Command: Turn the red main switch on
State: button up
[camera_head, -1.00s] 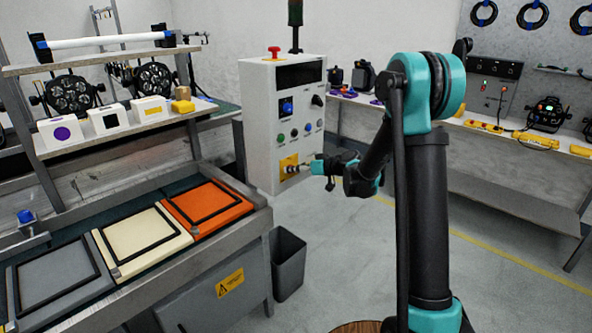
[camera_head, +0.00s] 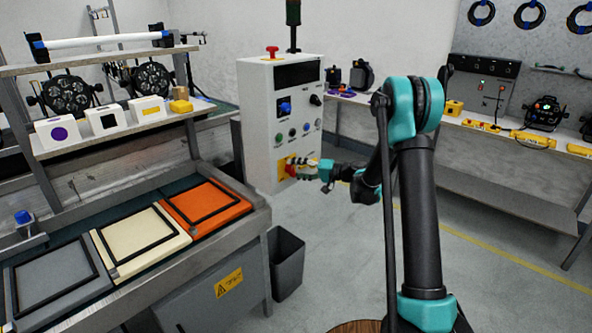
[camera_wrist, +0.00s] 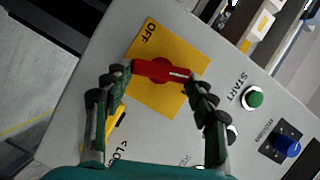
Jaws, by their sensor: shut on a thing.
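The red main switch (camera_wrist: 160,70) is a red rotary handle on a square yellow plate (camera_wrist: 165,100) with the word OFF at one corner. In the wrist view the handle lies nearly crosswise, with a white line near its right end. My gripper (camera_wrist: 162,74) has one finger at each end of the handle and is shut on it. In the head view the yellow plate (camera_head: 282,162) is low on the front of the grey control cabinet (camera_head: 262,120), with my gripper (camera_head: 305,165) reaching it from the right.
The plate is close to a green START button (camera_wrist: 255,98) and a blue selector (camera_wrist: 287,146). A red mushroom button (camera_head: 272,52) tops the cabinet. A bench with coloured panels (camera_head: 205,205) stands left, and a grey bin (camera_head: 287,262) stands on the floor below.

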jog(key=shift+w+d+f+m+y, duration=0.15)
jog(key=shift+m+y, duration=0.3)
jog(key=shift+m, duration=0.4)
jog(key=shift+s+a+f+m+y, duration=0.1)
jog(key=shift+m+y, duration=0.35)
jog(key=shift+m, duration=0.4)
jog(key=o, duration=1.2)
jog(key=shift+c, duration=0.2)
jog(key=v, duration=1.2)
